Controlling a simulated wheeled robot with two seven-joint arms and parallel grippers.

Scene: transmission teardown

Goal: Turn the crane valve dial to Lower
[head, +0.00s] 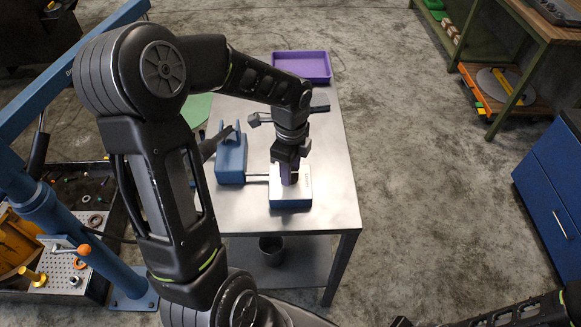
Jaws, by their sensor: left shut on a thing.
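My left gripper (288,178) points down onto the top of a small box (291,203) with a white top and blue front, near the right side of the metal table. It is shut on what I take to be the crane valve dial on that box. The fingers and wrist hide the dial, so its pointer and the setting it stands at cannot be read. My right arm enters at the bottom right; only a dark end piece (402,321) shows at the frame edge, and its jaws cannot be made out.
A blue fixture (231,160) stands left of the box on the metal table (335,205). A purple tray (304,66) lies at the far end. The blue crane (40,205) stands at left beside a pegboard plate (62,270). A blue cabinet (550,190) is at right; open floor lies between.

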